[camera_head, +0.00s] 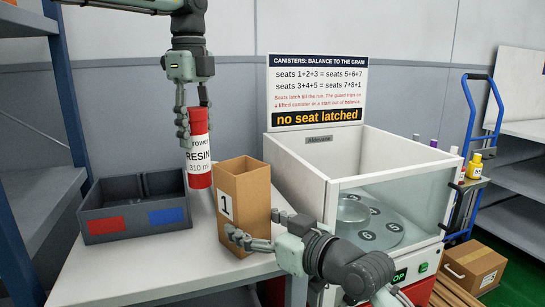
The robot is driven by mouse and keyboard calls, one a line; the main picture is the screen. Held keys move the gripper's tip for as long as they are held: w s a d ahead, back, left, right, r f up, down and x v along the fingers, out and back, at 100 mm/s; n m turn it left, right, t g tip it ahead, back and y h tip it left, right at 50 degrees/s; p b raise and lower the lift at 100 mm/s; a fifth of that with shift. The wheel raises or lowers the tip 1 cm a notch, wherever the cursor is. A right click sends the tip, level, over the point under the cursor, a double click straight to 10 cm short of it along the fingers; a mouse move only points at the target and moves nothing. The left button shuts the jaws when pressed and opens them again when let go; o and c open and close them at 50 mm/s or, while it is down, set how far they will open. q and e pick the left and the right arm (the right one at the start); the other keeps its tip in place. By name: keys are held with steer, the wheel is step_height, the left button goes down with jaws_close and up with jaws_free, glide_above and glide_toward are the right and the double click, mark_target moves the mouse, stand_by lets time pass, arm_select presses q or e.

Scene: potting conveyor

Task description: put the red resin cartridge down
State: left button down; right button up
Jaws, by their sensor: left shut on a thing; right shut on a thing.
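The red resin cartridge (198,150), with a white label reading RESIN, hangs upright in my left gripper (194,120), whose fingers are shut around its upper part. Its lower end is in front of the gap between a dark grey bin (120,222) and a tall cardboard box (245,190) marked 1. I cannot tell how far it is above the table. The bin has two compartments, a red patch on the left and a blue patch on the right. My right gripper (254,228) is shut on the lower part of the cardboard box, which stands upright.
The white table (120,275) is clear in front of the bin. A white machine (310,185) with a glass front and numbered seats stands at the right; its sign (317,92) reads "no seat latched".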

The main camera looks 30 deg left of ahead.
arm_select(q)
steer(key=shift+r, duration=0.15)
arm_select(e)
steer(key=shift+f, duration=0.1)
arm_select(q)
steer(key=d+r+m, duration=0.5)
steer(key=d+r, duration=0.4)
steer(key=m, duration=0.8)
glide_toward(242, 184)
steer(key=w+a+f, duration=0.2)
steer(key=w+a, duration=0.1)
steer(key=w, duration=0.1)
steer(key=shift+m, duration=0.3)
step_height(242, 184, down, 7)
steer(key=shift+s+d+f, duration=0.1)
steer(key=shift+d, duration=0.05)
step_height(242, 184, down, 3)
steer(key=shift+s+r, duration=0.1)
steer(key=shift+f, duration=0.3)
